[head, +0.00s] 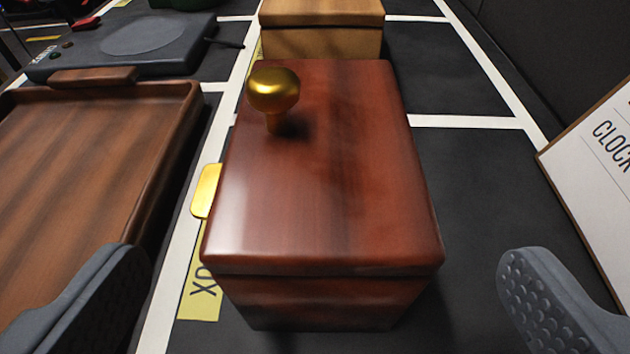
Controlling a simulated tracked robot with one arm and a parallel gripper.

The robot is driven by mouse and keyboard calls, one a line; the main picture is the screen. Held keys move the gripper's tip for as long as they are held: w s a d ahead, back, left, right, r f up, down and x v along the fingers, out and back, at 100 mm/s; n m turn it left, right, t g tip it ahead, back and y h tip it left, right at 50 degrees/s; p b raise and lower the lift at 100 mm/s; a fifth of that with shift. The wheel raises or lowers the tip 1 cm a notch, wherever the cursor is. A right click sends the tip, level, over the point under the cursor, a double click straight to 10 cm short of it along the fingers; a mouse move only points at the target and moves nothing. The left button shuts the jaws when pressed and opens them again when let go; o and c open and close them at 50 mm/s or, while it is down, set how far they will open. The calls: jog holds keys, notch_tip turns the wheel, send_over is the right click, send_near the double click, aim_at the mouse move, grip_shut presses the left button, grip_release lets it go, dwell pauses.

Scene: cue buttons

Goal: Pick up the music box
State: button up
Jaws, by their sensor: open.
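The music box seems to be the glossy red-brown wooden box (330,200) in the middle of the head view. A round gold knob (273,90) stands on its lid, and a gold tab (205,191) sticks out from its left side. The box stands upright on the dark surface. My gripper (320,300) is open, with one grey finger at the lower left and the other at the lower right. The near end of the box lies between the fingers, and neither visibly touches it.
A brown wooden tray (75,190) lies on the left. A lighter wooden box (322,40) stands behind the red-brown one. A dark grey device (130,45) with a round pad is at the back left. A white sign (605,150) reading "CLOCK" leans at the right. A partly hidden yellow label (200,298) lies beside the box.

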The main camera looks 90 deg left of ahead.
aim_at(324, 183)
jog(key=shift+b+x, duration=0.4)
jog(key=shift+x, duration=3.55)
jog(key=shift+r, duration=0.1)
jog(key=c, duration=2)
jog(key=shift+c, duration=0.4)
jog(key=shift+r, duration=0.1)
